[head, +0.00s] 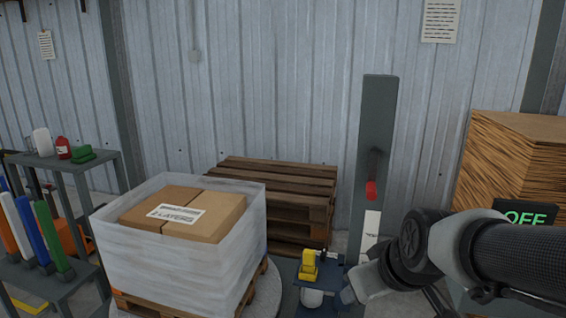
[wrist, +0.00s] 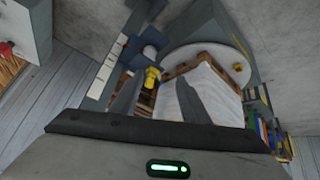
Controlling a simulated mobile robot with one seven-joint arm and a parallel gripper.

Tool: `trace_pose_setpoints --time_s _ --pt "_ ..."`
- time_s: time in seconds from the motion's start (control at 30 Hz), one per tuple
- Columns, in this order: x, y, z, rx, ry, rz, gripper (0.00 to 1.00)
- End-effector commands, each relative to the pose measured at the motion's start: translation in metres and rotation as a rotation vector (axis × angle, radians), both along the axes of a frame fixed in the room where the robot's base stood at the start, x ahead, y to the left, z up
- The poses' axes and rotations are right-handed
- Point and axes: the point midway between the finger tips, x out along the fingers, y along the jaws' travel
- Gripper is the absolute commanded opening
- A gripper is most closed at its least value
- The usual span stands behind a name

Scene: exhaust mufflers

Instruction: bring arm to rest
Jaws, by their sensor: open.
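My arm (head: 420,250) reaches in from the right edge in the head view, with its wrist low at the lower right; the gripper's fingers cannot be made out there. In the wrist view my gripper (wrist: 168,78) shows two grey fingers spread apart with nothing between them. Beyond the fingers, apart from them, are the white-wrapped pallet load (wrist: 203,88) and a small yellow item (wrist: 152,76). A green light glows on the gripper body.
The wrapped load of brown boxes (head: 183,214) stands on a turntable. The yellow item (head: 308,265) sits on a blue stand beside a grey column (head: 376,130). Stacked pallets (head: 275,180) lie behind. A shelf (head: 60,160) stands left, an "OFF" sign (head: 525,217) right.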

Motion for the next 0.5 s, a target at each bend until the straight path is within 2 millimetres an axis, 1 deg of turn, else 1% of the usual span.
trace_pose_setpoints --time_s 0.03,0.1,0.2,0.4,0.43,0.5 --pt "-0.014 0.002 0.012 0.027 0.007 -0.038 0.42" --pt "-0.035 0.005 0.022 0.056 0.032 -0.09 0.42" --pt "-0.062 0.008 0.034 0.079 0.062 -0.162 0.42" --pt "-0.113 0.008 0.048 0.086 0.107 -0.322 0.42" --pt "-0.112 0.008 0.063 0.089 0.113 -0.322 0.42" --pt "-0.11 0.008 0.079 0.089 0.116 -0.317 0.42"
